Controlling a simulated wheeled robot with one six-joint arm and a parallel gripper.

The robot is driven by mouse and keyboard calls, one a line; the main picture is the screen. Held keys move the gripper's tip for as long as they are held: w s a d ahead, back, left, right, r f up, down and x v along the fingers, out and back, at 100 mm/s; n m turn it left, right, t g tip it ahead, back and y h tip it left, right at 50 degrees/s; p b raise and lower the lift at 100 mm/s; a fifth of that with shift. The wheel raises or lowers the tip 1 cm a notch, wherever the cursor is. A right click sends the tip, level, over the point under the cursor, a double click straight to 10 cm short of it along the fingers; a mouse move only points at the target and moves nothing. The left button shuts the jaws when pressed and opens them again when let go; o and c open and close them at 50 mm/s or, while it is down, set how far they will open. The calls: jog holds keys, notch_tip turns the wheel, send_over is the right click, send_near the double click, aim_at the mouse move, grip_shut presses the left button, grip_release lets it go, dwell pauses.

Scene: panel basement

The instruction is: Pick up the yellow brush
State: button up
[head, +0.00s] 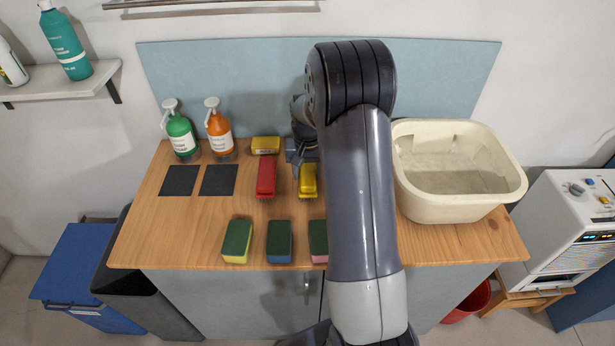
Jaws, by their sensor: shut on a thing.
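The yellow brush (308,180) is in the head view, on the wooden counter (185,228) near its middle, just right of the red brush (266,177). My gripper (303,160) is at the far end of the yellow brush and shut on it. My arm hides part of the gripper and the space to its right. I cannot tell whether the brush touches the counter or is slightly above it.
Several sponges, including a green-and-yellow one (237,241), lie along the front edge. A cream basin (455,207) fills the right side.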

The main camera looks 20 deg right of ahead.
aim_at(308, 170)
notch_tip(308, 170, up, 10)
jog(key=shift+r+b, duration=0.1)
jog(key=shift+b, duration=0.75)
jog(key=o, duration=0.6)
jog(key=shift+c, duration=0.2)
jog(key=c, duration=0.4)
